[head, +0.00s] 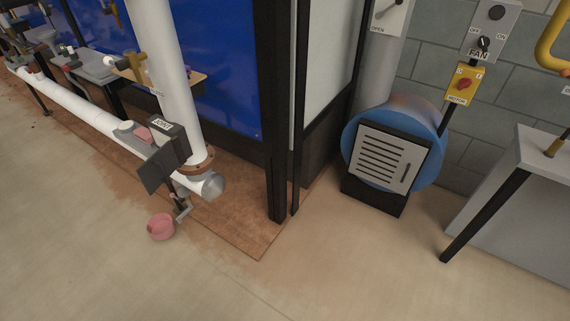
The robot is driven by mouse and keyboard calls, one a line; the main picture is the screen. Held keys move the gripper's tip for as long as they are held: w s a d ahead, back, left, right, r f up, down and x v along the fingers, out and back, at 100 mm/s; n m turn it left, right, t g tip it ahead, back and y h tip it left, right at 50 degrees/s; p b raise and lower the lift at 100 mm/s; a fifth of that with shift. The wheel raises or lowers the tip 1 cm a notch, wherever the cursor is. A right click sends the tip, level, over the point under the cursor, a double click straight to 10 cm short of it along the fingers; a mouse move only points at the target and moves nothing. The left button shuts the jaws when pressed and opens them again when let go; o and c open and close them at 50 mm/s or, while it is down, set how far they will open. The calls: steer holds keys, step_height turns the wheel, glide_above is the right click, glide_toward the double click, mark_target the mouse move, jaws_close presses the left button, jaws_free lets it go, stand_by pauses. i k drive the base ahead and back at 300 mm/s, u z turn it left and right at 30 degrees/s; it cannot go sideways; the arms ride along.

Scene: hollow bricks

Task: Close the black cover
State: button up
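A dark box (172,141) with a small white label on top is mounted around the white pipe at the left, near the foot of a thick upright pipe. A flat black cover (155,173) stands out from its lower left side, tilted and apart from the box's front, so it looks open. Its hinge is too small to make out. A pink piece (144,134) sits on the pipe beside the box. My gripper is not in view.
A pink round cup (161,227) stands on the floor below a small crank (184,211). A blue blower (414,142) with a grey louvred panel stands right of a black post (277,150). A grey table (535,205) is at the right. The front floor is clear.

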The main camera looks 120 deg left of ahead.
mark_target(157, 170)
steer(key=u, duration=4.85)
steer(key=k, duration=0.3)
steer(key=u, duration=0.1)
steer(key=i, duration=0.7)
steer(key=z, duration=0.3)
